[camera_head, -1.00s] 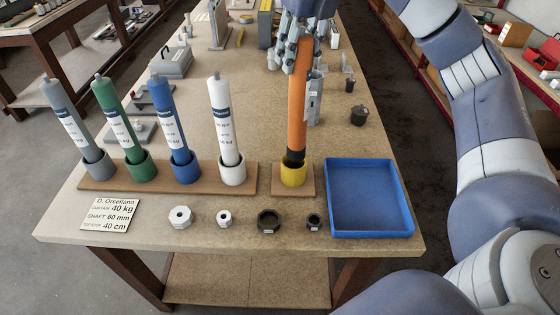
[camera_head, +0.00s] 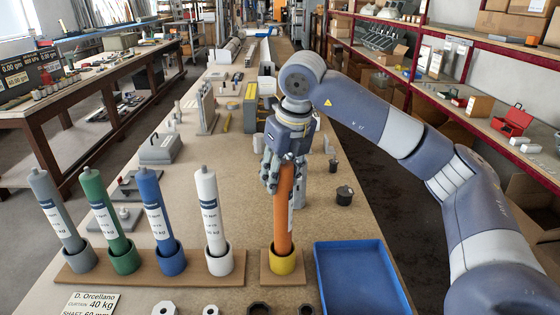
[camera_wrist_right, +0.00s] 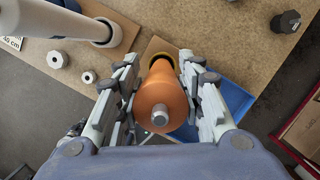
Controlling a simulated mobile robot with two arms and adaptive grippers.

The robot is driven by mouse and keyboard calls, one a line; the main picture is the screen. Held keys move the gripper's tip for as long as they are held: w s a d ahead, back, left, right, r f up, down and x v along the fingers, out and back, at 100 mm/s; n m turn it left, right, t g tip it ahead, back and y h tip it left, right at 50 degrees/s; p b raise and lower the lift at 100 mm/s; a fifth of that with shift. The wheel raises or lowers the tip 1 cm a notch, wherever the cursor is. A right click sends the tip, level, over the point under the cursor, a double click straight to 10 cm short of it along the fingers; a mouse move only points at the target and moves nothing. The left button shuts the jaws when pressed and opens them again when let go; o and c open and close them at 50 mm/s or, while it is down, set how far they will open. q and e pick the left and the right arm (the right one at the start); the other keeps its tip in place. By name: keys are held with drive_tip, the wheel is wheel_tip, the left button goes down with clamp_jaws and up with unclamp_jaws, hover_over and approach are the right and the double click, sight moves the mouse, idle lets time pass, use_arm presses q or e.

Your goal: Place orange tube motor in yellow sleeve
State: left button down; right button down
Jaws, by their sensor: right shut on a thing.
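The orange tube motor (camera_head: 284,212) stands nearly upright with its lower end inside the yellow sleeve (camera_head: 282,264). My right gripper (camera_head: 274,180) is shut on the upper part of the orange tube motor. In the right wrist view the orange tube motor (camera_wrist_right: 162,92) lies between the fingers of my right gripper (camera_wrist_right: 160,75), with its grey tip towards the camera. There the tube hides most of the yellow sleeve (camera_wrist_right: 161,56). How deep the tube sits cannot be seen. My left gripper is not in view.
Left of the yellow sleeve, grey (camera_head: 55,215), green (camera_head: 107,215), blue (camera_head: 156,212) and white (camera_head: 212,215) tubes stand in matching sleeves. A blue tray (camera_head: 355,285) lies to the right. Nuts lie in front. A black canister (camera_head: 344,195) stands behind the tray.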

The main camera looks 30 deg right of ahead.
drive_tip(key=shift+f, duration=0.7)
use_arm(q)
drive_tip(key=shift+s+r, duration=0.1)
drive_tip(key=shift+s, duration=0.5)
use_arm(e)
drive_tip(key=shift+f, duration=0.15)
drive_tip(key=c, duration=1.1)
unclamp_jaws()
drive_tip(key=shift+f, duration=0.1)
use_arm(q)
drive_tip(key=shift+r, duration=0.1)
use_arm(e)
drive_tip(key=b, duration=0.1)
approach(285, 161)
drive_tip(key=x, duration=0.5)
drive_tip(key=shift+w+a+f, duration=0.1)
drive_tip(key=shift+w+f, duration=0.05)
drive_tip(key=shift+f, duration=0.2)
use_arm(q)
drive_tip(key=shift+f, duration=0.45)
use_arm(e)
drive_tip(key=shift+v, duration=0.8)
